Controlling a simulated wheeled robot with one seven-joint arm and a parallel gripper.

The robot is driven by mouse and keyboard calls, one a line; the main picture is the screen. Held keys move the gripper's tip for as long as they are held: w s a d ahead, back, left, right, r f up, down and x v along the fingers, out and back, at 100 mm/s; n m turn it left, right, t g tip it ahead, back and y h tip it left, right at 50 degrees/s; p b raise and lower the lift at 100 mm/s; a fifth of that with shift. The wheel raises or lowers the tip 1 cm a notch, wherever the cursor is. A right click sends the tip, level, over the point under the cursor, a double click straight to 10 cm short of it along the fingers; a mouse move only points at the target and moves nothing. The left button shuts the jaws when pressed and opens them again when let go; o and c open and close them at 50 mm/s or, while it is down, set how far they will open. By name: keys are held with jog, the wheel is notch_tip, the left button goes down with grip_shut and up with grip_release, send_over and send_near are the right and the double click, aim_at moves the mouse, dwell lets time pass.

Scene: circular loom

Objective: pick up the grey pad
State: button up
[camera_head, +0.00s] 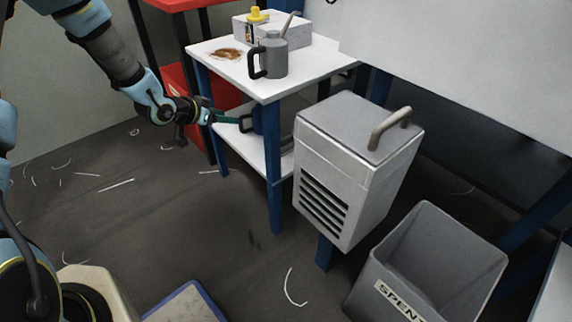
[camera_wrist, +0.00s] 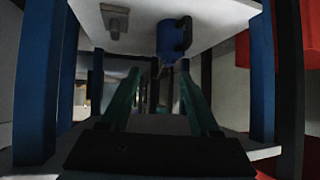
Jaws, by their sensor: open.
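In the wrist view, which looks upside down, a small grey block-like thing (camera_wrist: 115,20), probably the grey pad, lies on the white lower shelf (camera_wrist: 215,22). A blue mug (camera_wrist: 171,40) with a dark handle stands on the same shelf, to its right in that picture. My gripper (camera_wrist: 159,78) is open, its two teal fingers spread with nothing between them. It is apart from the grey thing. In the head view my gripper (camera_head: 228,118) reaches in between the top and the lower shelf, close to the blue mug (camera_head: 257,119). I cannot make out the grey pad there.
The small table's white top (camera_head: 225,70) is above my gripper and carries a grey jug (camera_head: 273,58), a brown stain and a box. Its blue legs (camera_head: 274,195) flank the shelf opening. A grey vented box (camera_head: 335,190) and a grey bin (camera_head: 430,260) stand to the right.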

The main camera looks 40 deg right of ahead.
aim_at(284, 137)
jog(key=s+d+f+g+h+b, duration=0.1)
jog(key=s+d+f, duration=0.1)
jog(key=f, duration=0.1)
jog(key=s+d+f+m+g+b, duration=0.1)
jog(key=s+d+f+b, duration=0.1)
jog(key=f, duration=0.1)
jog(key=s+d+f+m+h+b, duration=0.1)
jog(key=s+d+f, duration=0.1)
jog(key=d, duration=0.1)
jog(key=shift+s+d+f+g+h, duration=0.1)
jog(key=shift+s+f+g+h, duration=0.2)
jog(key=shift+s+f+g, duration=0.1)
jog(key=shift+m, duration=0.3)
jog(key=b+x, duration=0.1)
jog(key=x, duration=0.3)
jog(key=shift+s+d+f+b, duration=0.1)
jog(key=shift+s+d+b, duration=0.1)
jog(key=shift+d+b, duration=0.1)
jog(key=shift+d+f, duration=0.15)
jog(key=shift+d, duration=0.4)
jog(key=b+x, duration=0.2)
jog(key=x, duration=0.2)
jog(key=shift+s+f, duration=0.1)
jog(key=shift+f, duration=0.15)
jog(key=shift+d+f, duration=0.1)
jog(key=shift+d, duration=0.35)
grip_shut()
